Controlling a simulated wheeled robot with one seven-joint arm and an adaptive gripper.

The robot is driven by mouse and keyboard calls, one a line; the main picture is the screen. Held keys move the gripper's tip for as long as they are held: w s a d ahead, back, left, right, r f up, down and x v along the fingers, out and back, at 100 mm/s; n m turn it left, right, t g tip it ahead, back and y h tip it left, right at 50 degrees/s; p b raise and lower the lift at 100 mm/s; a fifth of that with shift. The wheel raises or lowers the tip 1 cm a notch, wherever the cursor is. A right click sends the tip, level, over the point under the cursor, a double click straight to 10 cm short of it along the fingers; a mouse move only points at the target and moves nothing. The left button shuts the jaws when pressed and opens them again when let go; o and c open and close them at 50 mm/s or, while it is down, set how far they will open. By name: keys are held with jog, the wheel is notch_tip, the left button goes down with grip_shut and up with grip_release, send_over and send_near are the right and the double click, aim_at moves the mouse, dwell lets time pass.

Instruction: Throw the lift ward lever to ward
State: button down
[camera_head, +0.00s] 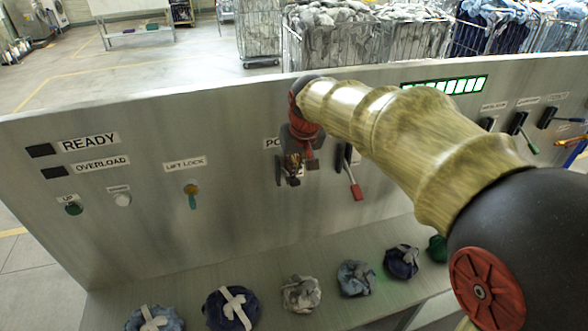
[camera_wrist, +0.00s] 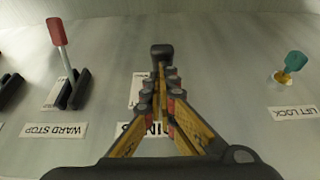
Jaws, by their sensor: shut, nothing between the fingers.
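My gripper (camera_head: 292,170) is in front of the grey control panel (camera_head: 235,135), near its middle; its fingers are shut and hold nothing. In the wrist view the closed fingers (camera_wrist: 160,95) cover most of one dark control and its label; I cannot tell whether they touch it. Next to it is a red-handled lever (camera_head: 356,191), its handle tilted down in the head view. It also shows in the wrist view (camera_wrist: 58,35), beside a label that seems to read "WARD STOP". I cannot make out a full lift ward label.
The teal lift lock key (camera_head: 191,195) is left of my gripper. Several levers, one with a green handle (camera_head: 528,143), are at the panel's right. Tied cloth bundles (camera_head: 301,293) lie along the ledge below. My arm hides part of the panel.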

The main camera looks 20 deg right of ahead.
aim_at(298, 184)
jog(key=shift+s+f+b, duration=0.15)
jog(key=shift+f+b, duration=0.15)
jog(key=shift+b, duration=0.05)
jog(key=f+t+b, duration=0.1)
jog(key=b, duration=0.2)
jog(key=s+f+t+b, duration=0.1)
jog(key=b, duration=0.3)
jog(key=s+f+t+b, duration=0.1)
jog(key=b, duration=0.2)
jog(key=shift+f+b, duration=0.35)
jog(key=shift+f, duration=0.05)
notch_tip(298, 184, down, 8)
jog(key=s+t+b, duration=0.1)
jog(key=t+b, duration=0.4)
jog(key=b, duration=1.5)
jog(key=shift+r, duration=0.15)
jog(key=shift+s+f, duration=0.1)
jog(key=shift+f, duration=0.1)
